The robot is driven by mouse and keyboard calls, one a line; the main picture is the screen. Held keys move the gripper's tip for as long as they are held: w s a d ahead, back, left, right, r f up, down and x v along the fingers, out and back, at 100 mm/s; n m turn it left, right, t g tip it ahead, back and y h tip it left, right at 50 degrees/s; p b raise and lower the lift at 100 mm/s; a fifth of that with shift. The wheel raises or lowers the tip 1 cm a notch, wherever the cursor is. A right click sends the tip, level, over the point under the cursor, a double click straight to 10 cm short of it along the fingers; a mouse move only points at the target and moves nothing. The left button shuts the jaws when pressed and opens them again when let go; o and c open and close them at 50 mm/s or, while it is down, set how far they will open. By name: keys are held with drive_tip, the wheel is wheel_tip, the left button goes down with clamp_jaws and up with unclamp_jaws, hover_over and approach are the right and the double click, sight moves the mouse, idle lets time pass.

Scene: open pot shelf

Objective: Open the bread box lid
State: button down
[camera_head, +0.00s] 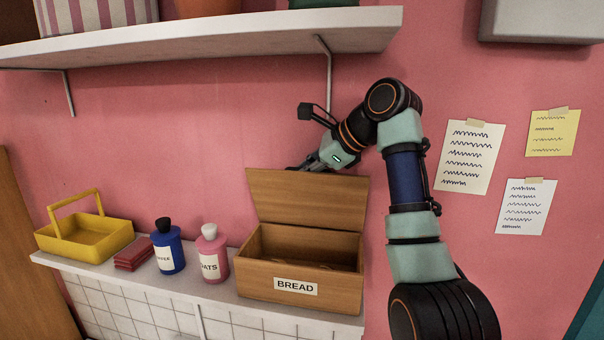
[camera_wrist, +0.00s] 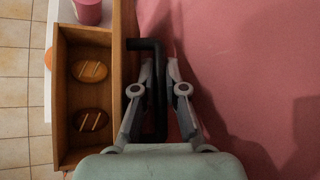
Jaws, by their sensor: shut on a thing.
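The wooden bread box (camera_head: 303,270) with its BREAD label stands at the right end of the tiled ledge. Its lid (camera_head: 310,198) stands raised, leaning near the pink wall, and the box is open. In the wrist view the box (camera_wrist: 62,105) shows from above with two loaves inside, one lighter (camera_wrist: 90,71) and one darker (camera_wrist: 90,120). My gripper (camera_wrist: 160,65) is behind the raised lid, its fingers shut on the dark lid handle (camera_wrist: 160,100). In the head view my gripper (camera_head: 308,167) is at the lid's upper edge, its fingertips partly hidden.
Left of the box stand a pink oats bottle (camera_head: 212,255), a blue bottle (camera_head: 168,247), a folded red cloth (camera_head: 134,254) and a yellow basket (camera_head: 86,233). A white shelf (camera_head: 230,38) hangs above. Paper notes (camera_head: 470,157) are taped to the wall at right.

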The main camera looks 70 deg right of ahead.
idle(0.3)
drive_tip(key=c, duration=1.5)
unclamp_jaws()
drive_tip(key=v, duration=0.7)
drive_tip(key=shift+s+a+r, duration=0.15)
drive_tip(key=shift+s, duration=0.05)
